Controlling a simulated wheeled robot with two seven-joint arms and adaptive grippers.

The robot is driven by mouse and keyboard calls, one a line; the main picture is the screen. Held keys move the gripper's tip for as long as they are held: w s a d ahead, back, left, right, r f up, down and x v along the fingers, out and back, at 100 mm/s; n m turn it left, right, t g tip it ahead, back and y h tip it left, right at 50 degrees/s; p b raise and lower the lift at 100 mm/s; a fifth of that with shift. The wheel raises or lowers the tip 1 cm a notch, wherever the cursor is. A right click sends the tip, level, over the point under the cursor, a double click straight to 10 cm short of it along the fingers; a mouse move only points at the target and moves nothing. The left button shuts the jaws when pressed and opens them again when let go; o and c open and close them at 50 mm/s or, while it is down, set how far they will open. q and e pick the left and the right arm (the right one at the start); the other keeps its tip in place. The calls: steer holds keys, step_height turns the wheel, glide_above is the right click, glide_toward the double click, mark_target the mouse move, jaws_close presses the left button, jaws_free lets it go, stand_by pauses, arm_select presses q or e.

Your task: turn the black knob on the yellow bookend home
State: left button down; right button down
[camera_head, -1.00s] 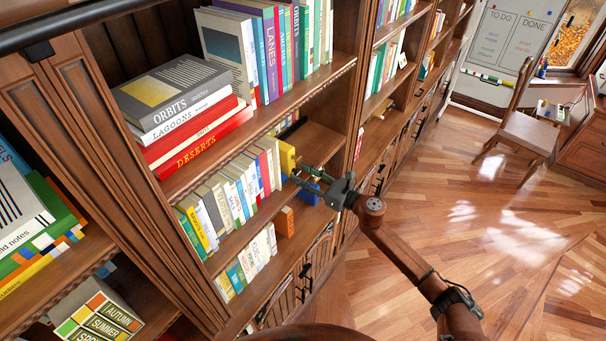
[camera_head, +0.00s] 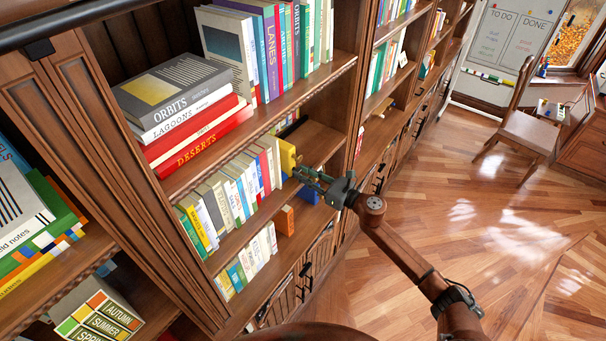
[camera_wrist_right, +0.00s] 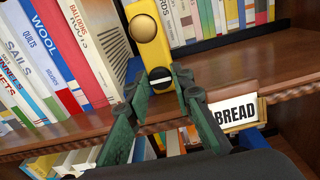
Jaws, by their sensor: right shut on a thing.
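The yellow bookend (camera_head: 287,157) stands at the right end of a row of books on the middle shelf. In the right wrist view, the yellow bookend (camera_wrist_right: 153,50) shows a round brass-coloured knob (camera_wrist_right: 143,28) above and the black knob (camera_wrist_right: 160,77) below. The black knob has a pale line across it, close to level in that view. My right gripper (camera_wrist_right: 161,83) is shut on the black knob, one fingertip at each side. In the head view, my right gripper (camera_head: 300,174) reaches in from the right and hides the knob. My left gripper is not in view.
Books (camera_head: 232,190) stand left of the bookend. A blue object (camera_head: 309,194) and an orange block (camera_head: 285,220) are below the gripper. In the wrist view, a BREAD sign (camera_wrist_right: 237,113) is right of the fingers.

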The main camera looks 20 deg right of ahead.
steer(key=m, duration=0.8)
steer(key=m+p, duration=0.1)
steer(key=m, duration=0.3)
steer(key=shift+d+f+m+p, duration=0.1)
steer(key=shift+m+p, duration=0.2)
steer(key=shift+p, duration=0.1)
steer(key=m+p, duration=0.1)
steer(key=m, duration=0.3)
steer(key=shift+f+m+p, duration=0.1)
steer(key=shift+m+p, duration=0.3)
steer(key=c, duration=1.7)
jaws_free()
